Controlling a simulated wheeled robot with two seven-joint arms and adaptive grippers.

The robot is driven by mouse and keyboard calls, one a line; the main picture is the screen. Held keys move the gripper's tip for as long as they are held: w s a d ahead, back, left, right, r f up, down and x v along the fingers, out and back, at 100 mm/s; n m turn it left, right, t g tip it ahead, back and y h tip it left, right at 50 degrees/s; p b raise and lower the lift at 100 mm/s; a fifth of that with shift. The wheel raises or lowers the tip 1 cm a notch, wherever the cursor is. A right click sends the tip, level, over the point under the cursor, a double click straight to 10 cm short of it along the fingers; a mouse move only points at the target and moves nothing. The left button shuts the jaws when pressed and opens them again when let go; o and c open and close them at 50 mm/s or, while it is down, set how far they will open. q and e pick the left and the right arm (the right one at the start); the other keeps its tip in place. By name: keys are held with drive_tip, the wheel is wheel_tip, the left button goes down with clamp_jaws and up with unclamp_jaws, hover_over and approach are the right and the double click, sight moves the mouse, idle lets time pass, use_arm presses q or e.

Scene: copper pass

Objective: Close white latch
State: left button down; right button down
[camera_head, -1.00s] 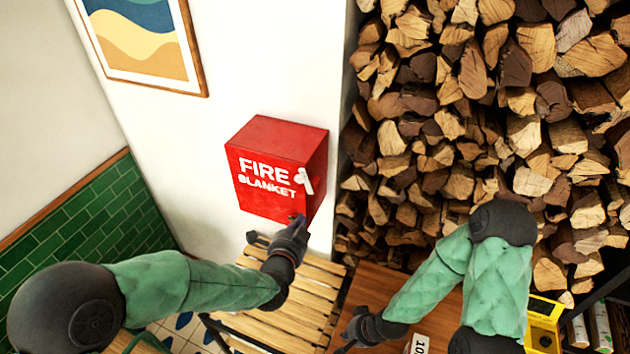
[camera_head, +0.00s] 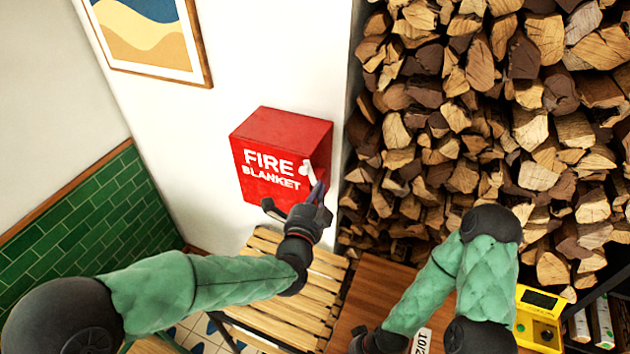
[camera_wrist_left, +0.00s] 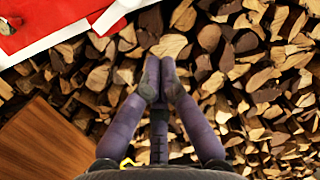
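The white latch (camera_head: 307,168) sits at the front right edge of the red fire blanket box (camera_head: 285,135) on the white wall. In the left wrist view, a small pale part that looks like the latch (camera_wrist_left: 7,27) shows at the upper left edge, on the red box (camera_wrist_left: 45,18). My left gripper (camera_head: 318,188) is just below and right of the latch; I cannot tell whether it touches it. Its fingertips (camera_wrist_left: 159,78) meet with nothing visible between them. My right gripper (camera_head: 372,342) is low in the head view, partly cut off, and its fingers are not clear.
A slatted wooden seat (camera_head: 310,285) stands below the box. A brown wooden surface (camera_head: 365,295) lies right of it. Stacked firewood (camera_head: 470,110) fills the right side. A yellow device (camera_head: 537,318) is at the lower right. A framed picture (camera_head: 150,40) hangs upper left.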

sight(313, 172)
use_arm(q)
drive_tip(key=w, duration=0.2)
drive_tip(key=w+a+p, duration=0.1)
drive_tip(key=w, duration=0.2)
drive_tip(key=w+p, duration=0.1)
drive_tip(key=w, duration=0.1)
drive_tip(key=shift+w+a+f, duration=0.15)
drive_tip(key=shift+w+f, duration=0.1)
drive_tip(key=shift+f, duration=0.1)
idle(0.4)
